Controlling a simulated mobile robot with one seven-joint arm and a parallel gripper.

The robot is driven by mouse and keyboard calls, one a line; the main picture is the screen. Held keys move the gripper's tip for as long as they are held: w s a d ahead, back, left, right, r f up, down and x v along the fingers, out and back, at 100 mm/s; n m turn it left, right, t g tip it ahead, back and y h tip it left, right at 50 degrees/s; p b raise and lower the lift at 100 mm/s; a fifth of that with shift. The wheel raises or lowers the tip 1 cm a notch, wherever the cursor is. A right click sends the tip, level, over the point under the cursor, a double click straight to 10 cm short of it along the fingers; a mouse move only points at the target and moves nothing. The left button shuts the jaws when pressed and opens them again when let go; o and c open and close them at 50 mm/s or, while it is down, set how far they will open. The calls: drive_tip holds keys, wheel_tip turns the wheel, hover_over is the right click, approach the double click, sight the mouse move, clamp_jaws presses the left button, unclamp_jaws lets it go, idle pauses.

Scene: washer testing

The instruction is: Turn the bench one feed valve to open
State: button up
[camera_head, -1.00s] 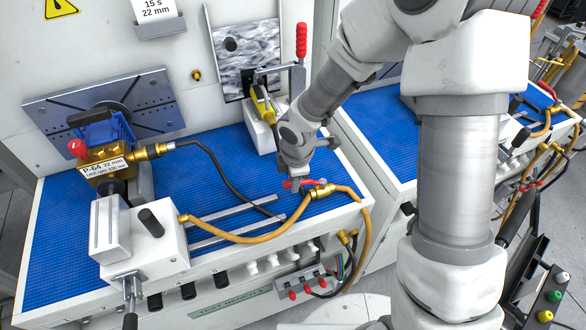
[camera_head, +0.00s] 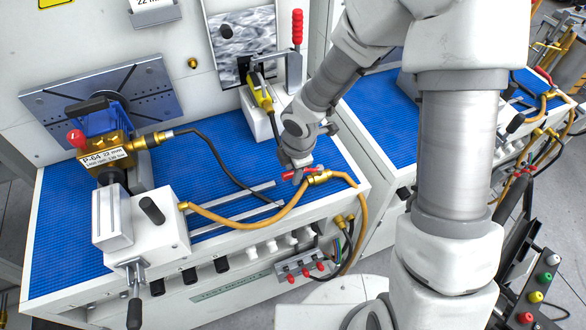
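The feed valve is a brass fitting (camera_head: 319,178) with a red lever handle (camera_head: 300,173), in line with the orange hose at the front right of the near bench's blue mat. The lever points left from the brass body, roughly along the hose line. My gripper (camera_head: 298,172) points down over the red lever, with its fingers at the lever. The fingertips are small and partly hidden by the wrist, so I cannot tell whether they grip the lever or only touch it.
A brass and blue pump marked P-64 (camera_head: 104,157) and a white clamp block (camera_head: 147,232) stand at left. A red-handled toggle clamp (camera_head: 297,55) stands behind my wrist. The orange hose (camera_head: 240,237) crosses the mat. A second bench (camera_head: 379,127) is at right.

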drive_tip(key=shift+o, duration=0.9)
drive_tip(key=s+r+p, duration=0.1)
drive_tip(key=r+p, duration=0.2)
drive_tip(key=r, duration=0.5)
drive_tip(key=s+d+r+p, duration=0.1)
drive_tip(key=r+p, duration=0.3)
drive_tip(key=r, duration=0.5)
drive_tip(key=shift+s+d, duration=0.15)
drive_tip(key=shift+s, duration=0.45)
